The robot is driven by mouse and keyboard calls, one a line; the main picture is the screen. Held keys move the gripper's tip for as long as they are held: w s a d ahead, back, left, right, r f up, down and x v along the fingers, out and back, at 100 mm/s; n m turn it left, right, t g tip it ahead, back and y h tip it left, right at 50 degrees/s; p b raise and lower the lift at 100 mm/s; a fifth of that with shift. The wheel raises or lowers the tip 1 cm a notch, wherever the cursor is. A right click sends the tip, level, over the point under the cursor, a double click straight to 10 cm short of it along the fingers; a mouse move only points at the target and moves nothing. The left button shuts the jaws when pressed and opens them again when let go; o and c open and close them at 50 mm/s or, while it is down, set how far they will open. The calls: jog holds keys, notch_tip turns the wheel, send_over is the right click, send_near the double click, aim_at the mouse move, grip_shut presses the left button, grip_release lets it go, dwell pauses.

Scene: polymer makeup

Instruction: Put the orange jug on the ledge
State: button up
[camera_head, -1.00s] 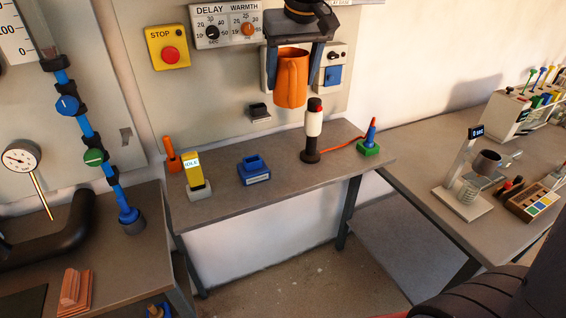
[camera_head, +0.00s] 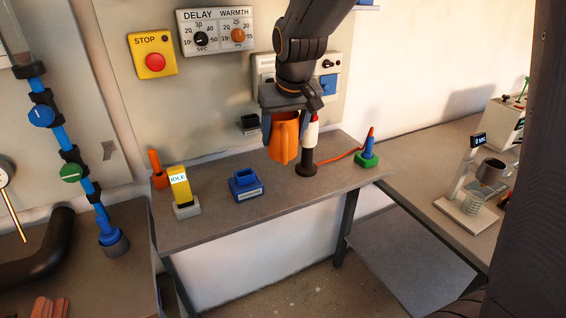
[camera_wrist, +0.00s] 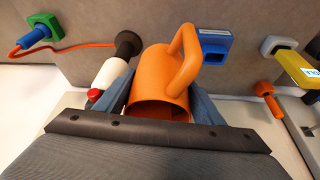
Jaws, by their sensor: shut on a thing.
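The orange jug (camera_head: 284,141) hangs in my gripper (camera_head: 286,126), between its two blue-grey fingers, above the narrow grey bench. In the wrist view the jug (camera_wrist: 160,88) sits between the fingers with its open mouth facing the camera and its handle at the upper right. The jug appears clear of the bench top. A small dark bracket (camera_head: 250,123) juts from the wall panel just left of the jug; I cannot tell whether this is the ledge.
A white, red-tipped tool on a black base (camera_head: 307,150) stands close to the jug's right. A blue block (camera_head: 246,185), a yellow IDLE device (camera_head: 180,187) and a blue-green plug (camera_head: 367,148) stand on the bench (camera_head: 225,225). The front bench middle is clear.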

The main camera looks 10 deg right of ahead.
notch_tip(320, 180, down, 9)
jog(key=shift+f+p, duration=0.2)
jog(key=shift+p, duration=0.6)
jog(key=shift+f, duration=0.15)
jog(key=o, duration=1.1)
